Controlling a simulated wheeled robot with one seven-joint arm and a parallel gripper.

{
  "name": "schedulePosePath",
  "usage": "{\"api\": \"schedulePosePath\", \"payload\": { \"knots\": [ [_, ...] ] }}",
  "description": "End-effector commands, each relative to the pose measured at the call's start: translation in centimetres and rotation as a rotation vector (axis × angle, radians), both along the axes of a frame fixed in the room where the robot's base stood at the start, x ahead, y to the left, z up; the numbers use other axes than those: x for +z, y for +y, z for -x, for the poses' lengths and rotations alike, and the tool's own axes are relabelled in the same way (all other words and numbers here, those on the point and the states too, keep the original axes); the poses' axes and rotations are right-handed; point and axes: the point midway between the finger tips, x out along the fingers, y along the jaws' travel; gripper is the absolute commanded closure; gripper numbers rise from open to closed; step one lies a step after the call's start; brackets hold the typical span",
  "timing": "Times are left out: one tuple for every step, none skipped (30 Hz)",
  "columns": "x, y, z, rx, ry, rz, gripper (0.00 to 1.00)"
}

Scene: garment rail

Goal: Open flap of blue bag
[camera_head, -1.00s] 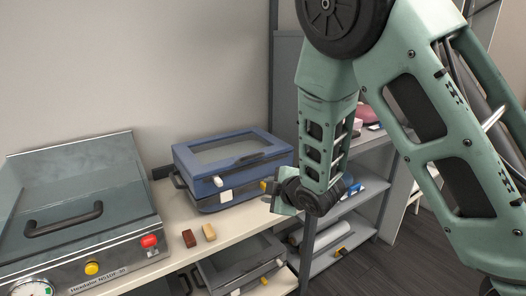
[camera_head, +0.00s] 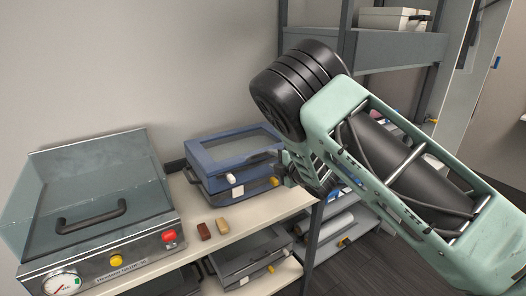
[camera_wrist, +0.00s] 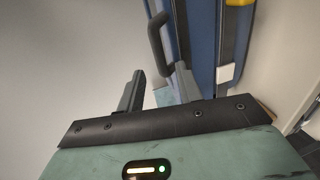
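The blue bag looks like a flat blue case (camera_head: 232,156) with a grey window in its top flap. It lies on the cream shelf in the head view, flap down over the lower part as far as I can see. White and yellow tabs sit on its front. The blue case (camera_wrist: 201,45) and a dark handle (camera_wrist: 157,35) show just beyond the fingers. I cannot tell whether a finger touches it.
A metal machine (camera_head: 98,215) with a clear cover stands left on the shelf (camera_head: 190,215). A brown block (camera_head: 204,231) and a tan block (camera_head: 222,225) lie before the case. A grey case (camera_head: 250,262) is below. A grey rack (camera_head: 385,48) stands behind my arm.

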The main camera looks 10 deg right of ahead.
Motion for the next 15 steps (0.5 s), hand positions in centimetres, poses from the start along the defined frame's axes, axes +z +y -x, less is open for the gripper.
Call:
{"api": "schedulePosePath", "payload": {
  "knots": [
    [0.1,0.3,-1.0,0.002,-0.001,0.001,0.64],
    [-0.1,0.5,-1.6,0.002,0.0,0.001,0.64],
    [-0.2,0.7,-2.3,0.002,0.0,0.001,0.64],
    [-0.4,0.9,-2.8,0.001,0.0,0.002,0.64],
    [-0.5,1.0,-3.3,0.002,-0.001,0.0,0.64],
    [-0.7,1.2,-3.9,0.001,0.0,0.0,0.64],
    [-0.8,1.4,-4.3,0.0,0.0,-0.001,0.64],
    [-0.9,1.5,-4.7,0.001,-0.001,-0.001,0.64],
    [-1.0,1.7,-5.2,0.001,-0.001,-0.001,0.64],
    [-1.1,1.7,-5.5,0.0,0.0,-0.001,0.64],
    [-1.2,1.9,-5.8,0.001,0.0,0.0,0.64],
    [-1.2,2.0,-6.1,0.001,0.0,0.0,0.64],
    [-1.3,2.0,-6.3,0.001,0.0,0.0,0.64],
    [-1.4,2.1,-6.4,0.001,0.0,0.0,0.64],
    [-1.5,2.1,-6.6,0.0,0.001,-0.001,0.64]
  ]
}}
